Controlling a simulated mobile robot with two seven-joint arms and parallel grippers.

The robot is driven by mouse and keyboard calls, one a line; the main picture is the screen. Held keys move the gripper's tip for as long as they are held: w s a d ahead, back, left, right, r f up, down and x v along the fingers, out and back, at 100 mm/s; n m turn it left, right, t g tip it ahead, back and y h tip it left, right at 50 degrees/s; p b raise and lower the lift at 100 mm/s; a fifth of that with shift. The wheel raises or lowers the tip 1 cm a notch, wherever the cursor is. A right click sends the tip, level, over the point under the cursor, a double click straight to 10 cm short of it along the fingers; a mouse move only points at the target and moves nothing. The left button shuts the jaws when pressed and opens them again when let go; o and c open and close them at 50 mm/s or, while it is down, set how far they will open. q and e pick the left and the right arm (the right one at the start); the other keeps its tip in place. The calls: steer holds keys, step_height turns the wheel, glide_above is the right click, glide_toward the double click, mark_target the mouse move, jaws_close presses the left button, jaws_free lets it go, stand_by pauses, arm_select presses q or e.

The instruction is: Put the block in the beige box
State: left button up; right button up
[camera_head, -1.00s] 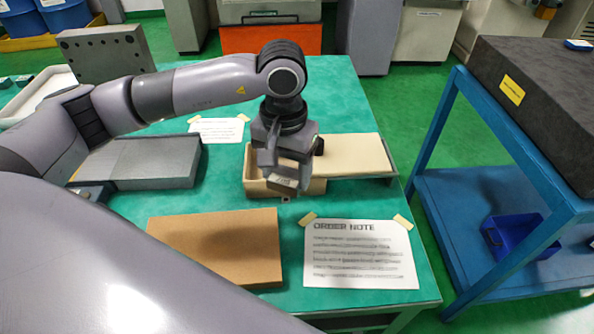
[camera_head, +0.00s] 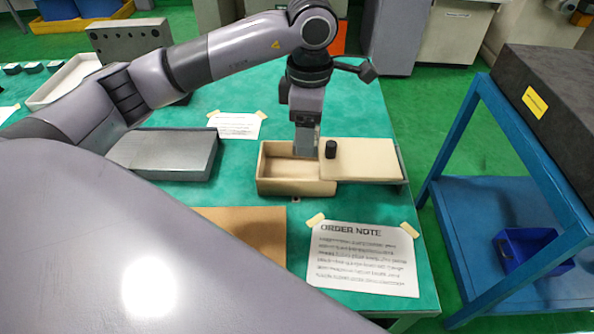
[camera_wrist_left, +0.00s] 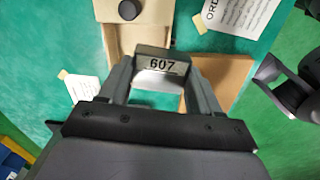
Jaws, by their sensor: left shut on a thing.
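The block is a small metal piece marked 607 (camera_wrist_left: 161,65) between my left gripper's fingers in the left wrist view. My left gripper (camera_wrist_left: 160,78) is shut on it. In the head view, my left gripper (camera_head: 305,138) points down over the back right part of the open beige box (camera_head: 297,188). I cannot tell how high the block is above the box floor. The box's beige lid (camera_head: 365,165), with a black knob (camera_head: 331,149), is slid to the right, leaving the left part open.
A grey metal slab (camera_head: 165,155) lies left of the box. A brown board (camera_head: 255,228) and a taped order note (camera_head: 363,262) lie in front. Another paper (camera_head: 238,126) is behind. A blue stand (camera_head: 480,200) stands to the right.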

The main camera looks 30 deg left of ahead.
arm_select(q)
steer(key=n, duration=0.2)
steer(key=r+n, duration=0.1)
steer(key=n, duration=0.1)
steer(key=w+a+r+n, duration=0.1)
steer(key=n, duration=0.1)
steer(key=shift+p, duration=0.3)
steer(key=n, duration=0.3)
steer(key=shift+w+a+r+n, duration=0.2)
steer(key=shift+a+r+n, duration=0.05)
steer(key=shift+r+n, duration=0.15)
steer(key=n, duration=0.2)
steer(key=r+n, duration=0.1)
steer(key=shift+w+a+n+p, duration=0.2)
steer(key=shift+a+n+p, duration=0.05)
steer(key=shift+n+p, duration=0.15)
steer(key=n, duration=0.4)
steer(key=shift+w+a+r, duration=0.2)
steer(key=shift+a+r, duration=0.1)
steer(key=shift+r, duration=0.1)
steer(key=n, duration=1.1)
glide_above(297, 174)
step_height(297, 174, down, 12)
steer(key=shift+f+b, duration=0.15)
steer(key=shift+b, duration=0.2)
steer(key=shift+f, duration=2.7)
